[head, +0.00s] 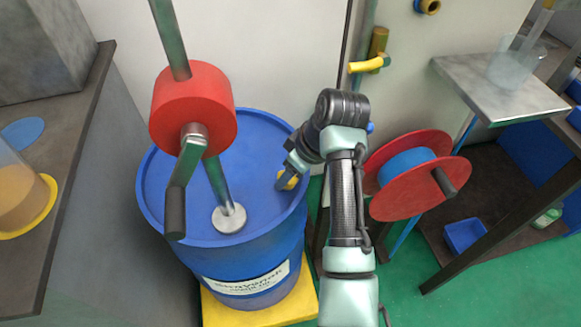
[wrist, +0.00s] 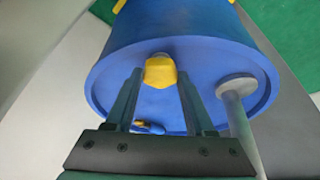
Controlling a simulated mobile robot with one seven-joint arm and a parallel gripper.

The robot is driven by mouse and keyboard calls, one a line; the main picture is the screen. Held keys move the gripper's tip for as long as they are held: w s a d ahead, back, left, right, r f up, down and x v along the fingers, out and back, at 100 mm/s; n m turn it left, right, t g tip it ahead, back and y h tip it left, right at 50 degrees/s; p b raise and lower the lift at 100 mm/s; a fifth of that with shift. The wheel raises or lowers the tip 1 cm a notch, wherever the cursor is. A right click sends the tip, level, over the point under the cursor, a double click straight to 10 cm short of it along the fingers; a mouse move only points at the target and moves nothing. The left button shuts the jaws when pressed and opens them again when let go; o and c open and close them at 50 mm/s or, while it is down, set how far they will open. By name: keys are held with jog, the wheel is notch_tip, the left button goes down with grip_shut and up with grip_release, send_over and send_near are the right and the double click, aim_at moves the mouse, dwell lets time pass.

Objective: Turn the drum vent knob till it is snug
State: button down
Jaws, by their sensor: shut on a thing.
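The blue drum (head: 270,235) stands upright, and its lid also shows in the wrist view (wrist: 110,75). The yellow vent knob (head: 287,182) sits on the lid near its right edge. In the wrist view the knob (wrist: 160,71) is faceted and lies between my fingers. My gripper (head: 283,180) reaches down to the lid and is shut on the knob; it also shows in the wrist view (wrist: 160,75). In the head view the fingers partly hide the knob. How tight the knob is cannot be told.
A rotary pump with a red body (head: 193,108) and a crank (head: 174,200) rises from the lid left of my gripper. A red reel (head: 400,203) stands right of my arm. A yellow tap (head: 368,65) is on the wall behind. A grey side table (head: 500,88) is at right.

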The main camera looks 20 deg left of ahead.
jog(key=m+p, duration=0.1)
jog(key=p, duration=0.1)
jog(key=m+t+p, duration=0.1)
jog(key=m+p, duration=0.1)
jog(key=p, duration=0.1)
jog(key=shift+s+a+r, duration=0.1)
jog(key=shift+s+r, duration=0.1)
jog(key=shift+r, duration=0.2)
jog(key=m+t+h+p, duration=0.1)
jog(key=m+p, duration=0.2)
jog(key=p, duration=0.1)
jog(key=shift+s+a+f+m+p, duration=0.1)
jog(key=shift+m+p, duration=0.3)
jog(key=m+h+p, duration=0.1)
jog(key=m+p, duration=0.2)
jog(key=shift+a+f+t, duration=0.1)
jog(key=shift+t, duration=0.3)
jog(key=shift+f+m+h+p, duration=0.15)
jog(key=shift+m+h+p, duration=0.65)
jog(key=shift+m, duration=0.8)
jog(key=shift+c, duration=1.3)
grip_release()
jog(key=shift+t, duration=0.3)
jog(key=p+v, duration=0.1)
jog(key=v, duration=0.6)
jog(key=shift+r, duration=0.25)
